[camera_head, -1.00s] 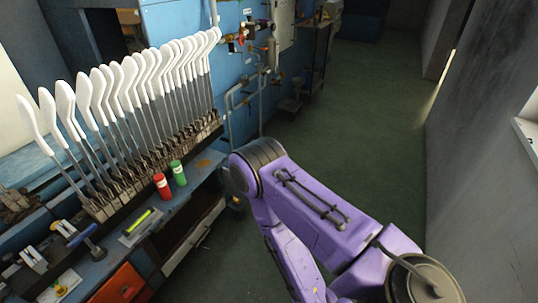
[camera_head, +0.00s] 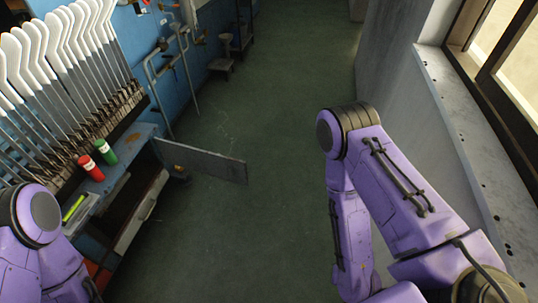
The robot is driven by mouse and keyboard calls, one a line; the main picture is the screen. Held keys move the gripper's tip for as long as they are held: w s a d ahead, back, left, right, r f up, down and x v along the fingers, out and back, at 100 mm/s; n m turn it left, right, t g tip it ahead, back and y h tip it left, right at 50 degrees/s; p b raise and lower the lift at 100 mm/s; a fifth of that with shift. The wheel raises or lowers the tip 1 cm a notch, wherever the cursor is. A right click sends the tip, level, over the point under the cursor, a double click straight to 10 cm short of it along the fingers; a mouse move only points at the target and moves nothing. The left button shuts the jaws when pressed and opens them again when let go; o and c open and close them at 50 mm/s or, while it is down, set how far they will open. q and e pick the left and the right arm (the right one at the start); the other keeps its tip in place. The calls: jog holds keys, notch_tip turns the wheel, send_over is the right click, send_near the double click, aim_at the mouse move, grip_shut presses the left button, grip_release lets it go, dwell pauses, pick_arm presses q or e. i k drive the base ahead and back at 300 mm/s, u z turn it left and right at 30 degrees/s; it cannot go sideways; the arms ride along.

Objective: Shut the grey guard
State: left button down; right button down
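The grey guard (camera_head: 205,161) is a long flat panel. Its left end meets the end of the blue workbench, and it sticks out to the right over the green floor, standing open. A small orange mark shows near its left end. My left arm shows at the lower left and my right arm at the right, both as purple links only. Neither gripper is in view. The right arm is well to the right of the guard, with bare floor between them.
White sock boards (camera_head: 62,62) stand in a row on the bench at the left. A red canister (camera_head: 91,168) and a green canister (camera_head: 106,152) stand at its edge. A wall with a window ledge (camera_head: 462,150) bounds the right.

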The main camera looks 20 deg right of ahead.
aim_at(212, 164)
jog(key=z, duration=1.1)
jog(key=i, duration=3.75)
jog(key=u, duration=5.7)
jog(key=k, duration=0.65)
jog(key=z, duration=0.15)
